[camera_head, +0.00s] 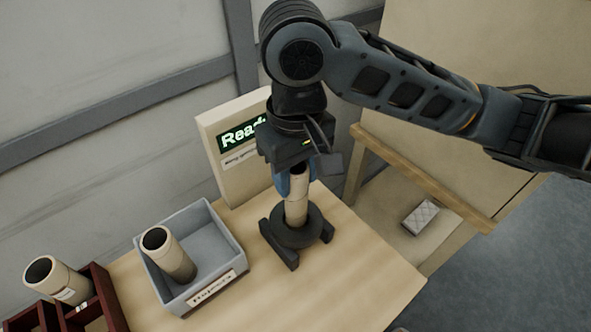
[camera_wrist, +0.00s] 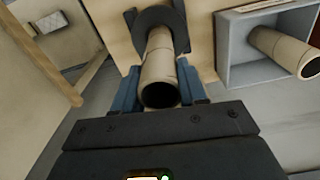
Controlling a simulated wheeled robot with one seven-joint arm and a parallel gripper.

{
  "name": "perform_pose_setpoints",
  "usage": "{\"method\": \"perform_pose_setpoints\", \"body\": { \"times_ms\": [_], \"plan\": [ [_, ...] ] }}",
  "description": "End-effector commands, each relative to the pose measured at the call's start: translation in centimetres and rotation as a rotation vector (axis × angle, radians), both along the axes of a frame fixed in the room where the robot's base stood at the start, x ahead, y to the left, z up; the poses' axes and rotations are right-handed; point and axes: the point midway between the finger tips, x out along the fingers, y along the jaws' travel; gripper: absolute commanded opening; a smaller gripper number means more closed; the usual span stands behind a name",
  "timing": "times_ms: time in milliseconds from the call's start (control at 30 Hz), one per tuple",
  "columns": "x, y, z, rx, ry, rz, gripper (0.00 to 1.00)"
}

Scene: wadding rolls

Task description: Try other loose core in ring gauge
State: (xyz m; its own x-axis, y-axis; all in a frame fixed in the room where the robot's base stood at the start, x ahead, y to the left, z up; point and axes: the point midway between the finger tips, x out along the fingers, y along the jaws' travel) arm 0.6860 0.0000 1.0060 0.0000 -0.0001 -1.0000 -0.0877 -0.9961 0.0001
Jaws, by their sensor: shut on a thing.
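My gripper (camera_head: 297,178) points down and is shut on a tan cardboard core (camera_head: 296,206), near its upper end. The core stands upright in the dark ring gauge (camera_head: 293,235), its lower part at the ring's opening. How deep it sits is hard to tell. In the wrist view the blue fingers (camera_wrist: 158,92) flank the core (camera_wrist: 160,75), with the ring (camera_wrist: 150,20) beyond it. Another core (camera_head: 168,254) leans in the grey bin labelled Reject (camera_head: 222,232). A third core (camera_head: 57,281) stands tilted in the dark red rack (camera_head: 107,296) at the lower left.
A panel (camera_head: 226,160) with a green lit display starting "Read" stands behind the gauge. A wooden rail (camera_head: 420,178) and a small patterned block (camera_head: 420,217) lie to the right. The table (camera_head: 350,285) front right of the gauge is clear.

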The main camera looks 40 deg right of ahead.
Motion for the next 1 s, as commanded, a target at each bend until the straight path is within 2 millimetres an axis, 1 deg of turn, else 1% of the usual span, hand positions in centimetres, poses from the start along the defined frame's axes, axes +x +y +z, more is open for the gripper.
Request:
{"method": "perform_pose_setpoints", "body": {
  "times_ms": [367, 800, 1000],
  "plan": [
    [0.01, 0.00, -0.03, 0.000, 0.000, 0.000, 0.00],
    [0.00, 0.03, -0.78, 0.001, 0.000, 0.000, 0.00],
    [0.00, 0.02, -0.82, 0.001, 0.000, 0.000, 0.00]
  ]
}}
